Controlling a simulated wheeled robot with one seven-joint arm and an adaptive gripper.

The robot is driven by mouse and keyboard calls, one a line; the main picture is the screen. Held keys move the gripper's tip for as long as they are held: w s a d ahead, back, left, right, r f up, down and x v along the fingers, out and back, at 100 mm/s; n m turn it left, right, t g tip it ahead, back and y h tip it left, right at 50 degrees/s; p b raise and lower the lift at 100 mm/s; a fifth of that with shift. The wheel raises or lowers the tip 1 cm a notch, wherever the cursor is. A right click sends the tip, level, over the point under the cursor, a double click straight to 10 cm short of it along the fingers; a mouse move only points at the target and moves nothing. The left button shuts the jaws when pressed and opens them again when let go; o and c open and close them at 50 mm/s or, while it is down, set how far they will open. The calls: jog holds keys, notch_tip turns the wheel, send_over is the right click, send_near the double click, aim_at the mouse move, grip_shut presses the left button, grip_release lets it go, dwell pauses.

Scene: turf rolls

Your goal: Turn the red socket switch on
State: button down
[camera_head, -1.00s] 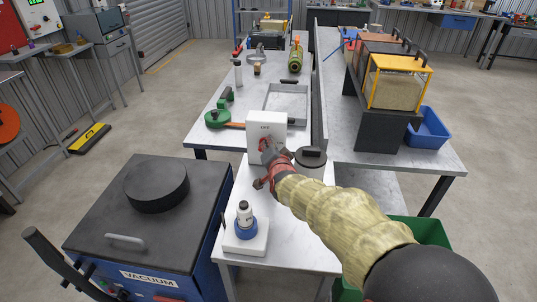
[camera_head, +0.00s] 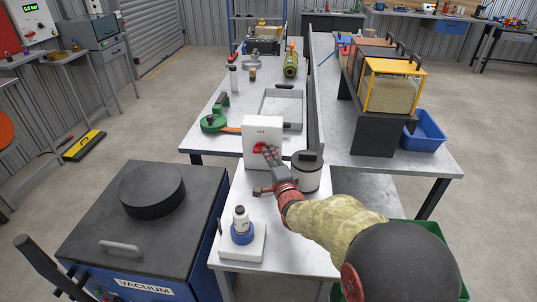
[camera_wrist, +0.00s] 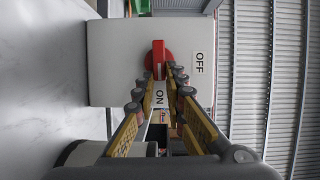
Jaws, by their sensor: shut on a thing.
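The socket switch box (camera_head: 262,128) is white and stands upright on the near white table. Its red switch knob (camera_head: 260,148) is on the front face, below the OFF label (camera_head: 262,132). In the wrist view the red knob (camera_wrist: 158,58) has a bar handle lined up with the ON label (camera_wrist: 159,97) and square to the OFF label (camera_wrist: 199,63). My gripper (camera_head: 269,155) is at the knob from the front. In the wrist view its fingers (camera_wrist: 162,75) close on both sides of the handle, and part of the handle is hidden between them.
A white-and-dark canister (camera_head: 306,174) stands close to the right of the box. A white block with a blue-based bottle (camera_head: 241,229) is nearer on the table. A grey divider panel (camera_head: 318,100) runs behind on the right. A blue vacuum unit (camera_head: 145,210) stands left.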

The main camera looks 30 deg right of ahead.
jog(key=shift+f+m, duration=0.15)
jog(key=shift+m, duration=0.15)
jog(key=c, duration=1.9)
grip_release()
jog(key=shift+d, duration=0.1)
jog(key=shift+o, duration=0.3)
jog(key=s+a, duration=0.2)
jog(key=s, duration=0.9)
jog(key=shift+s+a, duration=0.25)
jog(key=shift+s, duration=0.15)
